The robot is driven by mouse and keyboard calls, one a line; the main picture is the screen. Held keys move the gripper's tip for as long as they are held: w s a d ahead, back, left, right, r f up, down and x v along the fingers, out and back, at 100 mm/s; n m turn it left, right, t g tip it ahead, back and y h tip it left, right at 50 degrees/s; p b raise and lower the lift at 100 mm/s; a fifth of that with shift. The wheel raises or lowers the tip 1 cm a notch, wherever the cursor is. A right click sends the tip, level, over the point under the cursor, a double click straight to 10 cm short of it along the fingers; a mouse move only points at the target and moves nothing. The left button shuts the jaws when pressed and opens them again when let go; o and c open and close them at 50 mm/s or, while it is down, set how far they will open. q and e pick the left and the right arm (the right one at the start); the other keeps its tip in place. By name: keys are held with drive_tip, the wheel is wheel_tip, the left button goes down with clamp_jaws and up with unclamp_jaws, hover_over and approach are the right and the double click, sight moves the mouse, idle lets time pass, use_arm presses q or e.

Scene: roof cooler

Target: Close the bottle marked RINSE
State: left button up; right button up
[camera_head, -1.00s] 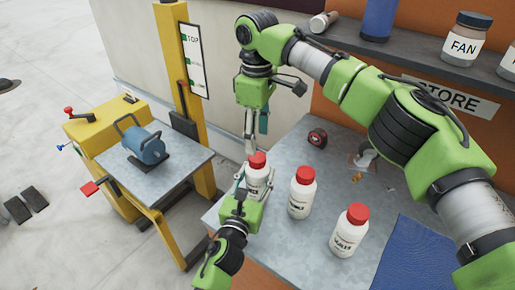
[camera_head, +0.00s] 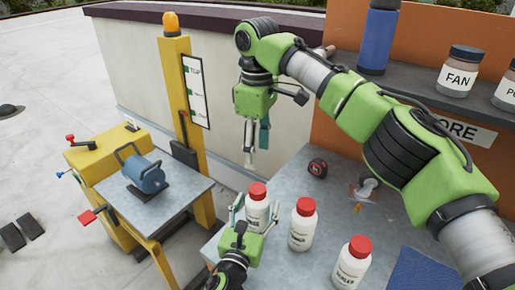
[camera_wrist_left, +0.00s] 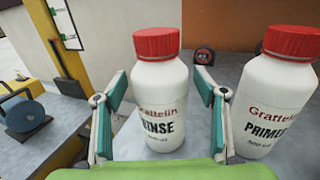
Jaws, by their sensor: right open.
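The RINSE bottle (camera_wrist_left: 160,105), white with a red cap (camera_wrist_left: 156,43) on its neck, stands upright on the grey table; it also shows in the head view (camera_head: 256,214). Its cap looks level; whether it is tight I cannot tell. My left gripper (camera_wrist_left: 162,120) is open, its fingers on either side of the bottle with gaps visible. In the head view the left gripper (camera_head: 255,216) comes from the near side. My right gripper (camera_head: 256,158) is open, pointing down, empty, above and apart from the cap.
The PRIMER bottle (camera_wrist_left: 272,100) stands close on the right, and a third red-capped bottle (camera_head: 352,264) farther right. A red-and-black tape measure (camera_head: 318,168) lies behind. A shelf (camera_head: 415,85) with jars is at the back right. A yellow-framed stand (camera_head: 180,200) is left.

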use_arm(q)
drive_tip(key=v, duration=1.2)
